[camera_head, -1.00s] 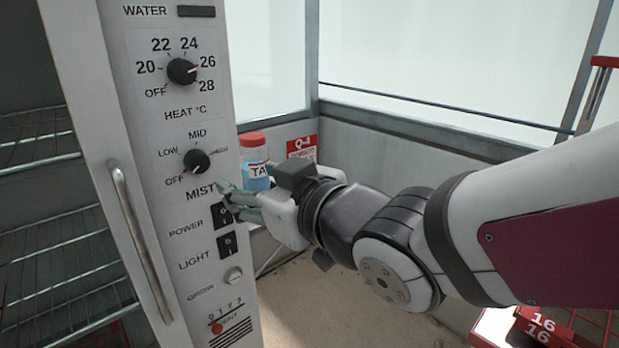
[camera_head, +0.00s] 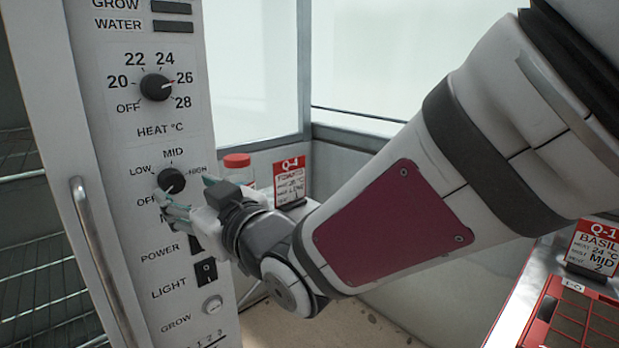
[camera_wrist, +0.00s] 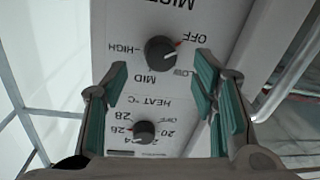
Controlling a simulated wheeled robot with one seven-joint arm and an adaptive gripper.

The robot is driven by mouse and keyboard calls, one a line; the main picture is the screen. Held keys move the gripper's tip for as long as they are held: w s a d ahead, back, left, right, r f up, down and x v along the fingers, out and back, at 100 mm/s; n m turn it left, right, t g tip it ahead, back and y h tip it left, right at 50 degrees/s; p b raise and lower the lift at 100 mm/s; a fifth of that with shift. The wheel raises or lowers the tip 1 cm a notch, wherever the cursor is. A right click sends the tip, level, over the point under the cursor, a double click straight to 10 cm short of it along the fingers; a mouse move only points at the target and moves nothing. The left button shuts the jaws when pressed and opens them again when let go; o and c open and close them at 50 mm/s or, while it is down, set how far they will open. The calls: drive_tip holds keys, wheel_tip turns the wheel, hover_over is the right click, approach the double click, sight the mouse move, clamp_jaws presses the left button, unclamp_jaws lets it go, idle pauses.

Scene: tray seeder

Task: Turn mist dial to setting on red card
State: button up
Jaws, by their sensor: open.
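The mist dial (camera_head: 171,181) is a black knob on the white panel, with OFF, LOW, MID and HIGH around it. A red card (camera_head: 595,248) at right reads Q-1, BASIL, 24 °C, MID. Another red card (camera_head: 290,182) reads Q-4; its small lines are blurred.
The light switch (camera_head: 206,271) and a round button (camera_head: 212,305) are below. A vertical handle (camera_head: 98,250) stands out at left. A red tray (camera_head: 575,315) is at right.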

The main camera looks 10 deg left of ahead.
sight(176, 184)
drive_tip(key=shift+x, duration=2.25)
drive_tip(key=c, duration=1.2)
